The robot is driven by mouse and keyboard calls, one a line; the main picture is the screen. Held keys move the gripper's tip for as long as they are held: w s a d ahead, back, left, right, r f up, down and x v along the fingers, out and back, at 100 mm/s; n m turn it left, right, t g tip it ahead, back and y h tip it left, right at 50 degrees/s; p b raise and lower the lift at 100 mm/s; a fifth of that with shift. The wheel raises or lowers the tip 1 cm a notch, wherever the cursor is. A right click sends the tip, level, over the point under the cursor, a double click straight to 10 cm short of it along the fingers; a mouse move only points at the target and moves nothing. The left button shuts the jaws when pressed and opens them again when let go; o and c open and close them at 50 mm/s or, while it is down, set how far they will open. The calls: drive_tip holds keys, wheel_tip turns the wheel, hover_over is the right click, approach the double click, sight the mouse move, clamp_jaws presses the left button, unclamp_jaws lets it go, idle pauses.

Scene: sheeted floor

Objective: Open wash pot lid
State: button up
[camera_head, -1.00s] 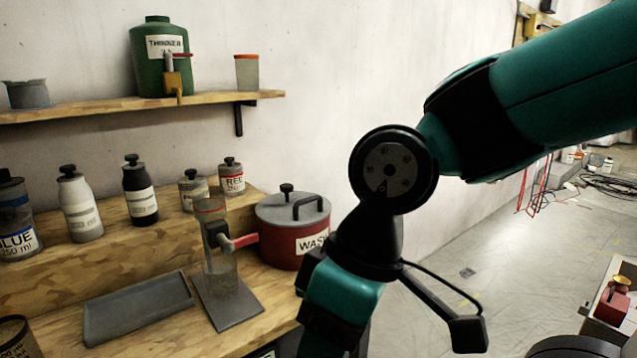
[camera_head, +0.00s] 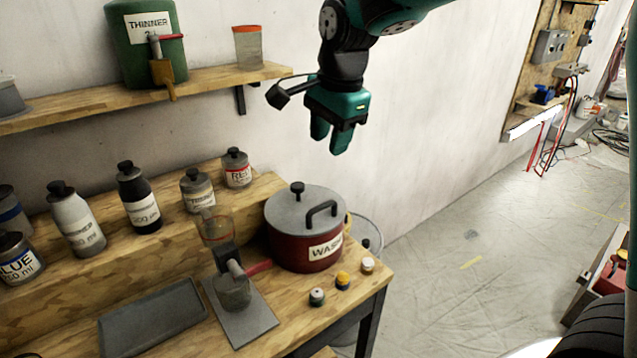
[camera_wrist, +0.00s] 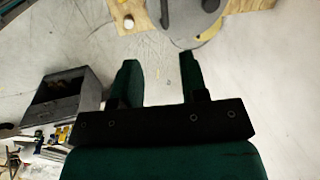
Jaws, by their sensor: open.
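The wash pot (camera_head: 306,245) is dark red with a white "WASH" label and stands at the right end of the wooden bench. Its grey lid (camera_head: 292,212) sits on top, with a black knob (camera_head: 297,188) and a black arched handle (camera_head: 321,211). My gripper (camera_head: 329,150) is open and empty, pointing down above the pot's far right side, clear of the lid. In the wrist view my two green fingers (camera_wrist: 160,75) are apart with nothing between them.
A dispenser (camera_head: 232,285) with a red lever stands just left of the pot. Small capped jars (camera_head: 342,281) sit in front of it. Several bottles (camera_head: 138,200) line the raised step. The wall shelf (camera_head: 140,92) holds a green thinner jug (camera_head: 146,60).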

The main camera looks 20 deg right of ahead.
drive_tip(key=p, duration=0.4)
approach(317, 207)
drive_tip(key=shift+m, duration=0.4)
drive_tip(key=f, duration=0.2)
drive_tip(key=w+f, duration=0.1)
drive_tip(key=f, duration=0.5)
drive_tip(key=shift+w+a+f, duration=0.25)
drive_tip(key=shift+a, duration=0.05)
clamp_jaws()
